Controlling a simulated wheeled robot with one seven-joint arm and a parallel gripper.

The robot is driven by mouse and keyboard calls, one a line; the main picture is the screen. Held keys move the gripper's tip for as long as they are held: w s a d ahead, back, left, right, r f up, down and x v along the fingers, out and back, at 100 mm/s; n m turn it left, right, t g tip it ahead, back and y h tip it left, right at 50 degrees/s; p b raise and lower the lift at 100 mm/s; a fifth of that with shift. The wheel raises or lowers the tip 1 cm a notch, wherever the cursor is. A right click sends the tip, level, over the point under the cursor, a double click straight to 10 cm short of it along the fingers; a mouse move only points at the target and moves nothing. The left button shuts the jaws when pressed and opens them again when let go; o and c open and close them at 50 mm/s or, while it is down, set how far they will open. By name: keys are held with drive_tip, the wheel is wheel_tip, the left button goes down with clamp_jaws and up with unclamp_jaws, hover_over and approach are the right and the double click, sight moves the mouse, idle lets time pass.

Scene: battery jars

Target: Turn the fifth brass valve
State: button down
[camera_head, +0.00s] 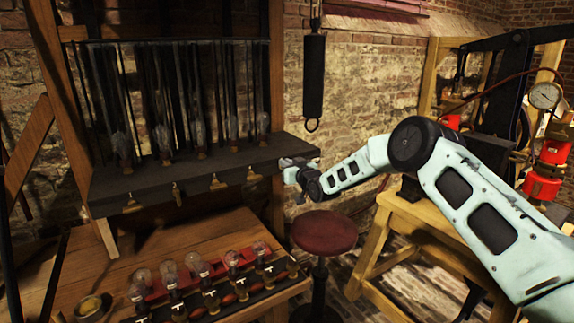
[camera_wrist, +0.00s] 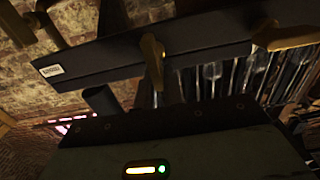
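Several brass valves line the front of the dark shelf (camera_head: 160,181) in the head view. From left to right I see a first (camera_head: 132,206), a second (camera_head: 177,194), a third (camera_head: 217,184) and a fourth (camera_head: 252,177). My gripper (camera_head: 286,166) is at the shelf's right end and hides that part of the front. In the wrist view, the brass valve closest to the white-labelled shelf end, apparently the fifth (camera_wrist: 153,62), stands just beyond my gripper's body. Another valve, probably the fourth (camera_wrist: 285,37), is at the right. My fingers are not clear in either view.
Glass vessels and dark rods stand on and above the shelf. Below, a wooden bench (camera_head: 75,255) holds several glass bulbs and small T-handles. A red stool (camera_head: 324,231) stands under my forearm. A dark cylinder (camera_head: 314,78) hangs behind my wrist. A wooden table (camera_head: 415,215) is at the right.

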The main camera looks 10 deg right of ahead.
drive_tip(key=shift+f+b, duration=0.1)
drive_tip(key=shift+b, duration=0.35)
drive_tip(key=shift+d+f+m+b, duration=0.2)
drive_tip(key=shift+m+b, duration=0.4)
drive_tip(key=shift+b, duration=0.4)
drive_tip(key=m+b, duration=0.5)
drive_tip(key=b, duration=0.1)
drive_tip(key=d+f+m+b, duration=0.1)
drive_tip(key=m+b, duration=0.5)
drive_tip(key=b, duration=0.1)
drive_tip(key=d+f+m+b, duration=0.1)
drive_tip(key=m+b, duration=0.4)
drive_tip(key=b, duration=0.2)
drive_tip(key=shift+w+m, duration=0.4)
drive_tip(key=c, duration=1.5)
unclamp_jaws()
